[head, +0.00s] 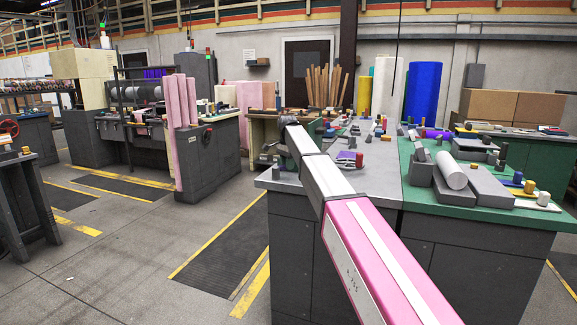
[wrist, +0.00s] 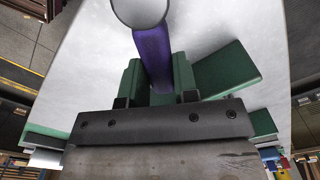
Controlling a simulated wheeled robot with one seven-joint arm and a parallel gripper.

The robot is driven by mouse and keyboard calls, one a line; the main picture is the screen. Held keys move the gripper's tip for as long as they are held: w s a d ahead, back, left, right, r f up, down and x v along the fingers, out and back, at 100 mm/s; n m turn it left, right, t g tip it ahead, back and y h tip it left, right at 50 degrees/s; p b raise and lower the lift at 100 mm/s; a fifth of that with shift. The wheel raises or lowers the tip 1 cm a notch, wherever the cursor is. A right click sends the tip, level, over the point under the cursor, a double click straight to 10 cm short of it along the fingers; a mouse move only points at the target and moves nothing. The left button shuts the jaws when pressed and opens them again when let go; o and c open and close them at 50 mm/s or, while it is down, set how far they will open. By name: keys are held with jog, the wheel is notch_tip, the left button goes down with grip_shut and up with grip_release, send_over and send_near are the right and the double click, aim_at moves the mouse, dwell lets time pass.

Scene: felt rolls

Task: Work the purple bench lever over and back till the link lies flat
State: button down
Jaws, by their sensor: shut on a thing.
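The purple lever (wrist: 152,55) stands in the middle of the wrist view, with a pale round knob (wrist: 140,10) at its end. My gripper (wrist: 158,88) is shut on the lever, with green pieces close on both sides of it. A flat green piece (wrist: 228,70) lies just right of the lever, at an angle; I cannot tell whether it is the link. My gripper's dark body hides what is below. In the head view my arm hides the lever, and the gripper is largely hidden at the grey bench (head: 287,182).
A green-topped bench (head: 415,190) adjoins on the right, holding a pale roll (head: 451,170) in a grey cradle and several small items. A small red-and-purple thing (head: 348,158) sits right of my arm. Open floor (head: 130,255) lies to the left.

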jog(key=shift+w+a+n, duration=0.1)
jog(key=shift+n, duration=0.2)
jog(key=c, duration=0.9)
grip_release()
notch_tip(320, 180, up, 11)
jog(key=shift+f, duration=0.1)
